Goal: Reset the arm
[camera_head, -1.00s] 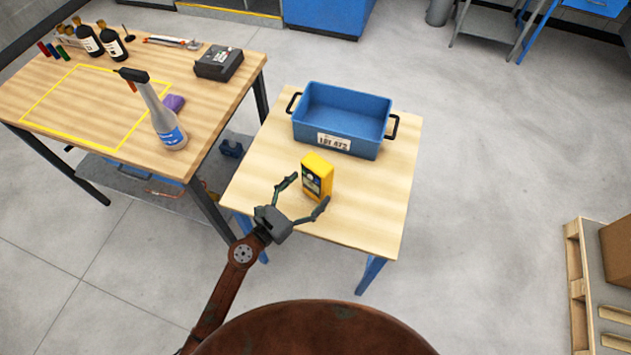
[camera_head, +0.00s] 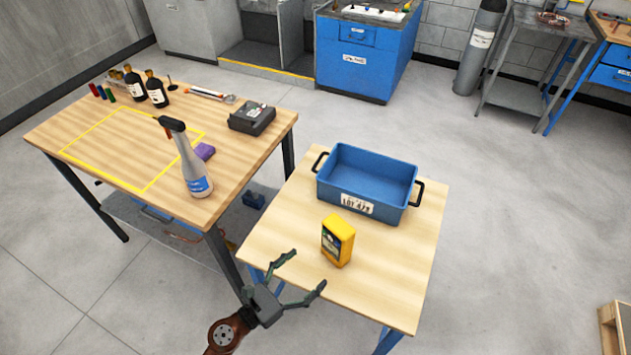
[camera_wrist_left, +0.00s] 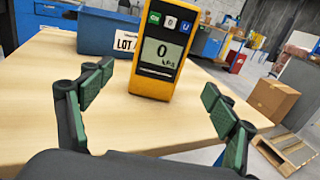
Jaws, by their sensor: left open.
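My left gripper (camera_head: 296,277) is open and empty at the near left edge of the small wooden table (camera_head: 390,277). Its two green-padded fingers also show spread apart in the left wrist view (camera_wrist_left: 155,95). A yellow handheld meter (camera_head: 337,241) stands upright on that table, beyond the fingertips and apart from them. In the left wrist view the meter (camera_wrist_left: 168,50) faces me, with a display reading 0. My right gripper is not in view.
A blue bin (camera_head: 366,186) with black handles stands behind the meter. The larger workbench (camera_head: 100,175) at left holds a spray bottle (camera_head: 190,165), a purple sponge (camera_head: 204,151), dark bottles and a black device (camera_head: 252,118).

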